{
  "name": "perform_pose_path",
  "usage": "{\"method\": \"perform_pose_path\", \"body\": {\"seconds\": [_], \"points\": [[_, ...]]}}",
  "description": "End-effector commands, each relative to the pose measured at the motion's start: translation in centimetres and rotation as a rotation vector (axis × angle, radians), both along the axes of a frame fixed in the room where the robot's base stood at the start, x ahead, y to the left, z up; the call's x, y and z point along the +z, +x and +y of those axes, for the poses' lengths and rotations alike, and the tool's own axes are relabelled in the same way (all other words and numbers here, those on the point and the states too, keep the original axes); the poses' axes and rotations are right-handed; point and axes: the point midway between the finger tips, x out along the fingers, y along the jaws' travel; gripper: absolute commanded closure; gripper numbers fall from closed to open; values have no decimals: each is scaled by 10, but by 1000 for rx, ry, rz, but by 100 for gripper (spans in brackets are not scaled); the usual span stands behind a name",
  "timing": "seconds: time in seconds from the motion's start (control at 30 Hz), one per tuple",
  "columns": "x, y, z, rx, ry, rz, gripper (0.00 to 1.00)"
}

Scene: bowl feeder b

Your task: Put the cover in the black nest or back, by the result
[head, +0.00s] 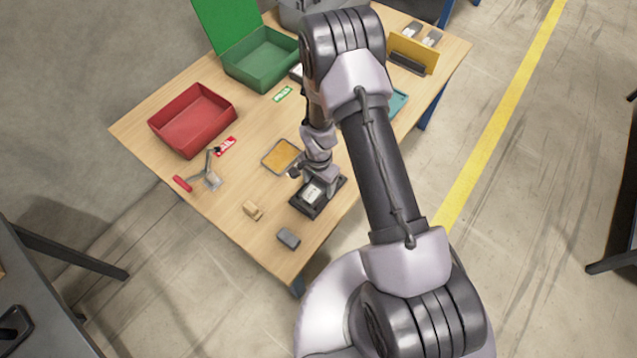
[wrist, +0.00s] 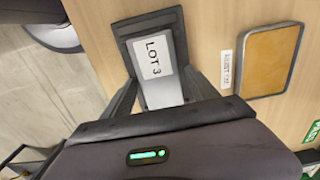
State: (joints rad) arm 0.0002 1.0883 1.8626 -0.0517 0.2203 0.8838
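The black nest (head: 334,192) sits near the front right edge of the wooden table; it also shows in the wrist view (wrist: 124,27). The grey cover (wrist: 158,96), with a white "LOT 3" label, lies over the nest; in the head view its pale top (head: 313,192) shows there. My gripper (wrist: 162,78) is at the cover, one finger on each side of its long edges. The fingertips look very close to those edges; I cannot tell whether they press on them. Part of the cover is hidden behind my gripper body.
An orange pad (head: 281,156) lies beside the nest. A tan block (head: 252,210) and a grey block (head: 288,238) lie in front. A red-handled clamp (head: 209,179) is at left. A red FAIL bin (head: 192,118), a green bin (head: 262,60) and a yellow holder (head: 414,54) stand farther back.

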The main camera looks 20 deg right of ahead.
Motion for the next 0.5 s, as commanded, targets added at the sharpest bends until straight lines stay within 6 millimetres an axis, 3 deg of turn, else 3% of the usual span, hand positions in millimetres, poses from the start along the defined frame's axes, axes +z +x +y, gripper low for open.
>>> {"method": "perform_pose_path", "body": {"seconds": [0.33,0.5], "points": [[5,0,0,0,0,0,28],[48,1,0,1,0,-3,28]]}}
